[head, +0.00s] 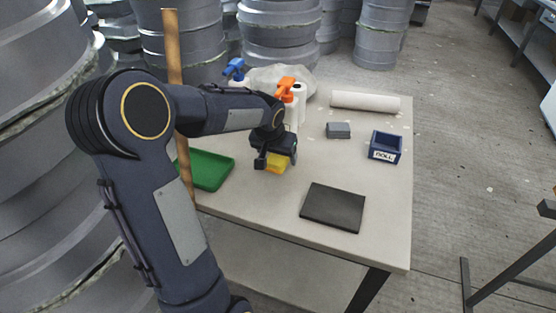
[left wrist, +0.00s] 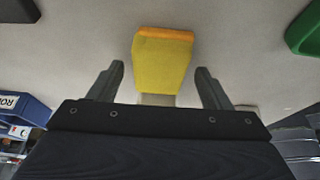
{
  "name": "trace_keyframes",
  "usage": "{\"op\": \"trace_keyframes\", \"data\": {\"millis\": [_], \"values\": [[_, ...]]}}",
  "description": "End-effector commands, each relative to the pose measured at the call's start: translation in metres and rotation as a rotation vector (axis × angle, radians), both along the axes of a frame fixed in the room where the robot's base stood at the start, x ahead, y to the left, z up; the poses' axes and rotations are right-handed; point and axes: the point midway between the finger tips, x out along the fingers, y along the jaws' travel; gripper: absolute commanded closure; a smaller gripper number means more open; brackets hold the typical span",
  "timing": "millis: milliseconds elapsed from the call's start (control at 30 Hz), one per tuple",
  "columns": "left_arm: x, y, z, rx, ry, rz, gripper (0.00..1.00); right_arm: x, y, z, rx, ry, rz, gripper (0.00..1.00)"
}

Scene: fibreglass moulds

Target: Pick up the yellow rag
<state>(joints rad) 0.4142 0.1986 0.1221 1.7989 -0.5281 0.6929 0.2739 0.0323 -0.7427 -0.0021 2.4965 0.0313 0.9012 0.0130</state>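The yellow rag (head: 276,167) is a small folded block on the light table (head: 240,207), partly hidden by my left gripper (head: 272,158) in the head view. In the left wrist view the rag (left wrist: 162,66) is yellow with an orange edge. The left gripper (left wrist: 160,72) is open there, with one finger on each side of the rag and visible gaps between. The fingers do not appear to touch it. My right gripper is not in view.
A green tray (head: 209,169) lies left of the gripper, a dark flat pad (head: 333,207) in front. Spray bottles with orange (head: 286,86) and blue (head: 234,68) heads stand behind. A grey block (head: 338,130), white roll (head: 365,101) and blue labelled bin (head: 386,146) are to the right.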

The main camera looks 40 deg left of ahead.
Motion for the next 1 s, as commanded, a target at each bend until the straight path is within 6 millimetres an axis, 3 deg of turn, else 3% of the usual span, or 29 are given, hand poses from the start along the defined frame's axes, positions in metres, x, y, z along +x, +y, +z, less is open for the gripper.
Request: {"op": "trace_keyframes", "data": {"millis": [33, 333, 667, 900, 1000], "values": [[0.000, 0.000, 0.000, 0.000, 0.000, 0.000, 0.35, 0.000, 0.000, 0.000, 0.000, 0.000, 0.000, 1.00], [0.000, 0.000, 0.000, 0.000, 0.000, 0.000, 0.73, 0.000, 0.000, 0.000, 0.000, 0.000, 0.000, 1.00], [0.000, 0.000, 0.005, 0.000, 0.000, 0.001, 0.73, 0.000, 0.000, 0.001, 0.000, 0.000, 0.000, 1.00], [0.001, 0.000, 0.036, 0.002, -0.004, -0.001, 0.73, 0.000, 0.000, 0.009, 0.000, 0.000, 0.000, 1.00], [-0.008, -0.013, 0.051, 0.001, -0.005, -0.004, 0.73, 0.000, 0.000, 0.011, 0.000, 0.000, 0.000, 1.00]]}}
